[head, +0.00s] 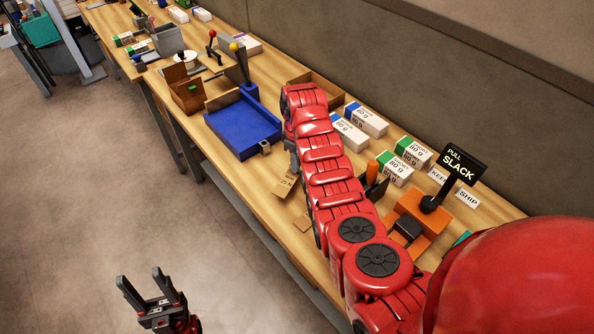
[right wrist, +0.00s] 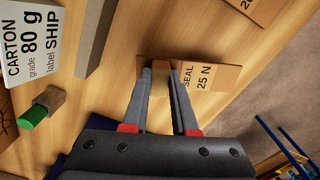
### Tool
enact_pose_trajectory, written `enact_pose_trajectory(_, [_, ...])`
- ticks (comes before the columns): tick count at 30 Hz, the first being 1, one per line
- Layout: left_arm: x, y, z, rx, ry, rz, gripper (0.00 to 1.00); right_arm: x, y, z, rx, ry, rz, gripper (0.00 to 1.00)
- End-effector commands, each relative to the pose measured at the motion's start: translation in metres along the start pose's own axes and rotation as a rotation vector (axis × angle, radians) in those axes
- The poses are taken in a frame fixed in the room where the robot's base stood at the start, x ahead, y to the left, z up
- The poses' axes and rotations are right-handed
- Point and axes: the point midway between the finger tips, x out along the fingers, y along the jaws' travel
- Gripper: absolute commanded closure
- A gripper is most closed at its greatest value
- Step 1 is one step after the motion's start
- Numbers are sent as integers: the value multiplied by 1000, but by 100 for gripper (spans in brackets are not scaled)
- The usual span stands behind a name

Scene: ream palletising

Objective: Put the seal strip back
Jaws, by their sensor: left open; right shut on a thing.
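My right gripper (right wrist: 162,72) is shut on a small tan strip (right wrist: 161,66) in the right wrist view, likely the seal strip. The strip is at or just above a brown card marked "SEAL 25 N" (right wrist: 208,78); I cannot tell whether they touch. The card (head: 286,181) also shows in the head view, near the table's front edge. There my red right arm hides most of the right gripper and the strip. My left gripper (head: 152,285) is open and empty, over the floor in front of the table.
A blue tray (head: 240,128) and an open cardboard box (head: 186,92) stand left of my right arm. White reams (head: 366,119), an orange device (head: 412,214) and a "PULL SLACK" sign (head: 459,162) are to its right. Another brown card (right wrist: 258,8) lies nearby.

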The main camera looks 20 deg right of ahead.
Motion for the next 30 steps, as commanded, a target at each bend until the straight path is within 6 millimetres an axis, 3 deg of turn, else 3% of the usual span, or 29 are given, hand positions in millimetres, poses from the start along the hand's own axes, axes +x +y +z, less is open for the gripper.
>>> enact_pose_trajectory(4, [2, 0, 0, 0, 0, 0, 46, 1, 2, 0, -1, -4, -2, 100])
enact_pose_trajectory(8, [14, -1, -2, 0, 0, 0, 46, 15, 0, 1, -1, -8, -5, 100])
enact_pose_trajectory(13, [14, -1, -2, 0, 0, 0, 46, 31, 2, 0, 0, -4, -3, 100])
enact_pose_trajectory(28, [10, 0, -2, 0, 0, 0, 46, 40, 2, 0, -1, -2, 0, 100])
enact_pose_trajectory(29, [10, 0, -2, 0, 0, 0, 46, 40, 2, 0, -1, -2, 0, 72])
enact_pose_trajectory(30, [12, -1, -2, 0, 0, 0, 46, 39, 2, 0, -1, -2, 0, 65])
